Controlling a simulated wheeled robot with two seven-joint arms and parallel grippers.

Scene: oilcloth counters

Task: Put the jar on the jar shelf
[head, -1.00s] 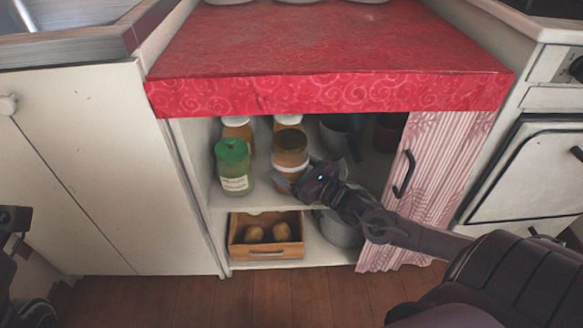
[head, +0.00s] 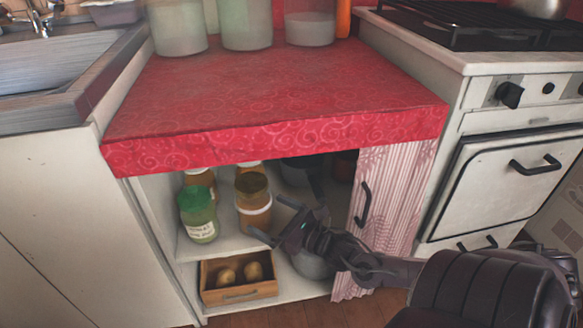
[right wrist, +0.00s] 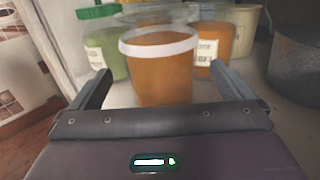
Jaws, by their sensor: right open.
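An amber jar with a white band (head: 254,218) stands upright on the upper shelf (head: 226,244) of the open cupboard, beside a green-lidded jar (head: 198,215). In the right wrist view the amber jar (right wrist: 160,80) is beyond my right gripper, centred across the gap between its fingers. My right gripper (head: 270,220) is open and empty, just to the right of the jar in the head view. Its fingers also show in the right wrist view (right wrist: 161,84). More amber jars (right wrist: 211,48) stand behind. My left gripper is not in view.
A wooden box with potatoes (head: 239,292) is on the lower level. Dark pots are inside the cupboard to the right. A striped curtain with a handle (head: 392,205) hangs at the right. The red counter (head: 270,100) overhangs the opening.

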